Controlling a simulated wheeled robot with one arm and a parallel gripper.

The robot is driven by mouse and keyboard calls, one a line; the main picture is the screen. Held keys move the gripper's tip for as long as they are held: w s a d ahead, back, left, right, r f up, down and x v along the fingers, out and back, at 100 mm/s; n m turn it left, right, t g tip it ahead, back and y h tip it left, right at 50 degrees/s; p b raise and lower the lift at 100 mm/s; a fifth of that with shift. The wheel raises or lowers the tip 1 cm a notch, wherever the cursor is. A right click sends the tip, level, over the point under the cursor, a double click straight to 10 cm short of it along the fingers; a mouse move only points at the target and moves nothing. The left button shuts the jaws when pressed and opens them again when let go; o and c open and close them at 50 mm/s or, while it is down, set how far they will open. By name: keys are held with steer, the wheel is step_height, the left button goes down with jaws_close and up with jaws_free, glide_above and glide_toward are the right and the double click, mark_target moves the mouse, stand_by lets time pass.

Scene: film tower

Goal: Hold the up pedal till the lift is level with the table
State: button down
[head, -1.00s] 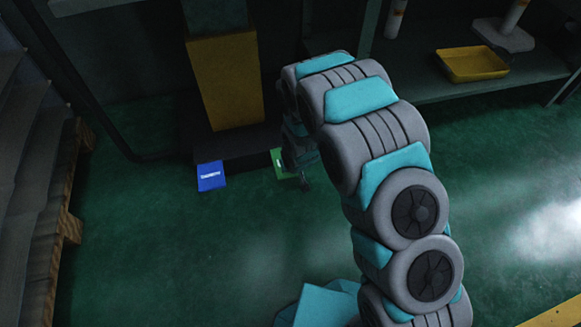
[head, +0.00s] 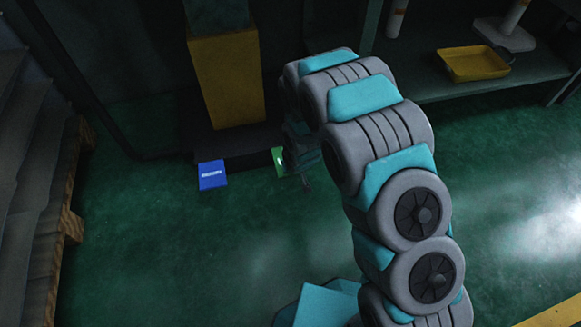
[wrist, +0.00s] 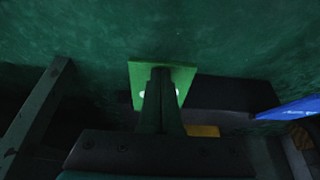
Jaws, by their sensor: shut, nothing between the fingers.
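A green pedal (head: 278,160) with a white mark sits at the foot of a dark base, partly behind my arm. In the wrist view the green pedal (wrist: 182,74) lies directly beyond my shut, empty fingers (wrist: 160,73), which cover its middle. My gripper (head: 305,184) is small and dark in the head view, close beside the pedal; whether it touches cannot be told. A blue pedal (head: 212,176) with unreadable white lettering stands to the left. It also shows at the right of the wrist view (wrist: 290,109). I cannot make out the lift platform's level.
A yellow column (head: 228,80) rises from the dark base behind the pedals. A grey table or shelf (head: 510,75) at the right back holds a yellow tray (head: 473,64). A wooden pallet edge (head: 68,190) is at the left. The green floor in front is clear.

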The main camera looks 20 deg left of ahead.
steer(key=w+p+v, duration=0.1)
steer(key=v, duration=1.2)
steer(key=shift+a+r, duration=0.15)
steer(key=shift+a, duration=0.05)
stand_by(0.4)
steer(key=s+d+r+m+g+h+p, duration=0.15)
steer(key=s+d+r, duration=0.25)
steer(key=d+r, duration=0.6)
steer(key=s+d+r+m+g+h+p, duration=0.1)
steer(key=s+d+r+m+p, duration=0.2)
steer(key=d+r, duration=0.7)
steer(key=s+d+r+g+p, duration=0.1)
steer(key=s+d+r, duration=0.2)
steer(key=s, duration=0.4)
steer(key=s+d+r+m+g+p, duration=0.1)
steer(key=s+d+r, duration=0.1)
steer(key=s+r, duration=0.3)
steer(key=s+d+r+m+g+p, duration=0.1)
steer(key=s+d+r+p, duration=0.1)
steer(key=s, duration=0.8)
steer(key=shift+s+d+r, duration=0.4)
steer(key=shift+d+r, duration=0.5)
steer(key=shift+r, duration=0.45)
